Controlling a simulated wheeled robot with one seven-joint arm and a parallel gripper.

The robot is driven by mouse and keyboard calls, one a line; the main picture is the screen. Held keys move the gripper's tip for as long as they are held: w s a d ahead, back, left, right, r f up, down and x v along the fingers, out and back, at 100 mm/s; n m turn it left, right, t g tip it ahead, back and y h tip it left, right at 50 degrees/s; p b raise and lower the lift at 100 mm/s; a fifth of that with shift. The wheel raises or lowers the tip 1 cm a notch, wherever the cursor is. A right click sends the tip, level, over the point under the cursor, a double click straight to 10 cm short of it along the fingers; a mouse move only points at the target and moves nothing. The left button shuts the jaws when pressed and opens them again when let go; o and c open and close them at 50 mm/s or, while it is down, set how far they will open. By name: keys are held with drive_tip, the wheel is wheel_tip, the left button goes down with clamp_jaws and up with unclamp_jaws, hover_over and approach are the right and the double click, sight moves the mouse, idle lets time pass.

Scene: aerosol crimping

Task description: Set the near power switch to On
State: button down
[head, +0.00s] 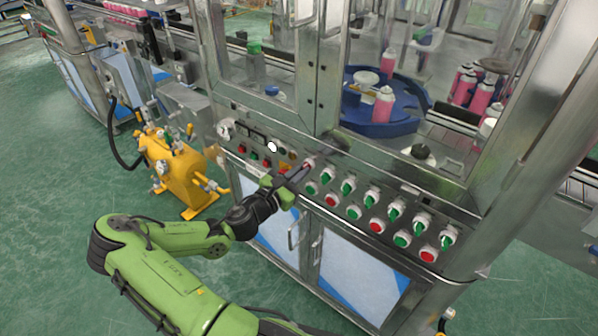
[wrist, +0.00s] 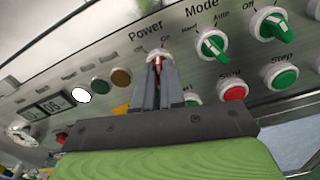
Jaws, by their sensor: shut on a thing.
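The near power switch (wrist: 157,60) is a red knob on a white round base, under the label "Power" in the wrist view. The "On" mark beside it is partly visible; the knob's exact setting is hard to tell. My gripper (wrist: 157,70) is shut on the red knob, with its fingers reaching up to the panel. In the head view my gripper (head: 303,170) meets the panel at the left end of the upper row of knobs, and the power switch (head: 310,162) shows only slightly beside the fingertips.
A green Mode knob (wrist: 212,45) sits right of the power switch, with another green knob (wrist: 273,25) farther right. A red button (wrist: 233,90) and green buttons lie below. Cabinet door handles (head: 293,236) stick out beneath the panel. A yellow machine (head: 172,170) stands left on the floor.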

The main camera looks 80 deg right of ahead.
drive_tip(key=shift+f+m, duration=0.1)
drive_tip(key=shift+m, duration=1.5)
drive_tip(key=c, duration=1.2)
unclamp_jaws()
drive_tip(key=p+v, duration=0.2)
drive_tip(key=v, duration=1.3)
drive_tip(key=shift+w+a, duration=0.25)
drive_tip(key=shift+a, duration=0.1)
